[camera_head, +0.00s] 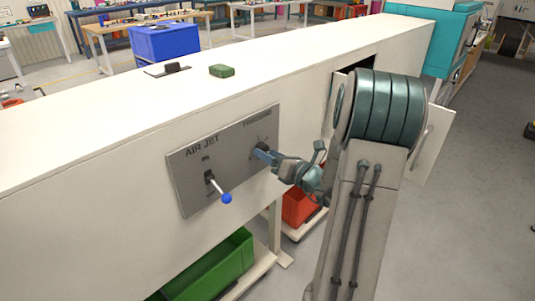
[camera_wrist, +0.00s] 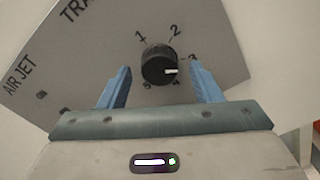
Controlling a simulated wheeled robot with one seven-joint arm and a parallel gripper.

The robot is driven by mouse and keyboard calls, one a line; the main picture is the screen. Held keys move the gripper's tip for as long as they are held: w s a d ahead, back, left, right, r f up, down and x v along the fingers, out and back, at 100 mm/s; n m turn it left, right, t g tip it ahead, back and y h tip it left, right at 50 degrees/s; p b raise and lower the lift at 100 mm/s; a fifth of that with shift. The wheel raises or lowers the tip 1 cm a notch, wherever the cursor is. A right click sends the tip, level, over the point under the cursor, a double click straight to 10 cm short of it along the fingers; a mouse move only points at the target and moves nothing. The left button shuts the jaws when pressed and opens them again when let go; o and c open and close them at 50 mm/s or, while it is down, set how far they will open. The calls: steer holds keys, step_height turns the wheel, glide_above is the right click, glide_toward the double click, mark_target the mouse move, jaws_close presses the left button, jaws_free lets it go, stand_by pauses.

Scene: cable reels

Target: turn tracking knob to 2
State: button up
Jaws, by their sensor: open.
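The tracking knob (camera_wrist: 159,62) is a round black dial with a white pointer mark, on a grey panel (camera_wrist: 215,45) with numbers 1 to 5 around it. The mark points right in the wrist view, between 3 and 4. My gripper (camera_wrist: 161,72) is open, its blue fingers on either side of the knob with gaps showing. How deep the fingertips reach is hard to tell. In the head view my gripper (camera_head: 264,155) is at the right part of the panel (camera_head: 235,170) and mostly hides the knob.
An AIR JET lever with a blue ball (camera_head: 226,198) sticks out left of the knob. A green block (camera_head: 222,71) and a small black item (camera_head: 172,67) lie on the white top (camera_head: 110,115). Green (camera_head: 215,268) and red (camera_head: 300,208) bins stand below. An open door (camera_head: 432,145) is at right.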

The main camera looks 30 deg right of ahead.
steer(key=shift+w+a, duration=0.15)
steer(key=shift+w, duration=0.25)
steer(key=shift+a, duration=0.1)
steer(key=c, duration=1)
steer(key=shift+b, duration=0.35)
steer(key=n+b, duration=1.1)
steer(key=b, duration=0.5)
steer(key=shift+n, duration=0.4)
